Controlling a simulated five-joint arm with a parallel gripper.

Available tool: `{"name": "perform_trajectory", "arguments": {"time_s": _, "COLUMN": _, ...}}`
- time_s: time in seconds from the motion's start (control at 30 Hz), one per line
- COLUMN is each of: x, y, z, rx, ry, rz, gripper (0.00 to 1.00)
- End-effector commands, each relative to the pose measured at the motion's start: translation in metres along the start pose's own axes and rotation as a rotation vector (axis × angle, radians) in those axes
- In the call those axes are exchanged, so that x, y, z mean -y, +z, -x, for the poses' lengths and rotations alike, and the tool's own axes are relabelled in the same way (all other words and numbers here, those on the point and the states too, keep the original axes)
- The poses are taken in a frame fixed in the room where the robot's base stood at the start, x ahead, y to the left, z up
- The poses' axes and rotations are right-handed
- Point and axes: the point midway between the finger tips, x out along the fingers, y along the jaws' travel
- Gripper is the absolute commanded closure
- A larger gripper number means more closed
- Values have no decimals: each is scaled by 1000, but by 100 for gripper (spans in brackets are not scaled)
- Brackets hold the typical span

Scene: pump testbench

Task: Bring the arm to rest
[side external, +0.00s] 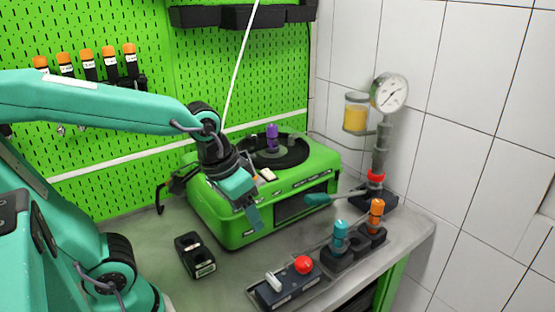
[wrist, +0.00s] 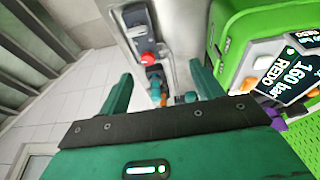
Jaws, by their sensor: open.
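My teal arm reaches in from the left in the side external view. My gripper (side external: 257,200) hangs over the front left of the green pump testbench (side external: 225,222), pointing down and to the right. In the wrist view, the two teal fingers of my gripper (wrist: 165,90) stand apart with nothing between them. The green testbench also fills the right of the wrist view (wrist: 225,60). Whether the gripper touches the testbench cannot be told. A purple-topped piece (side external: 271,138) stands on the black disc on top of the testbench.
A black holder (side external: 195,255) stands on the bench at the front left. A control box with a red button (side external: 304,265), a teal piece (side external: 341,232) and an orange piece (side external: 376,212) stand front right. A pressure gauge (side external: 390,93) rises behind them. A green pegboard (side external: 130,165) backs the bench.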

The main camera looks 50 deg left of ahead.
Motion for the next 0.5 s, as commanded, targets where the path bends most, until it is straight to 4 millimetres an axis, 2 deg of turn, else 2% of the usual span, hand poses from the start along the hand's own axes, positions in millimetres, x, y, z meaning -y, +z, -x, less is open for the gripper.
{"name": "perform_trajectory", "arguments": {"time_s": 0.2, "x": 16, "y": 11, "z": 26, "rx": -113, "ry": -13, "rz": -4, "gripper": 35}}
{"name": "perform_trajectory", "arguments": {"time_s": 0.5, "x": 25, "y": 20, "z": 41, "rx": -184, "ry": -29, "rz": -13, "gripper": 35}}
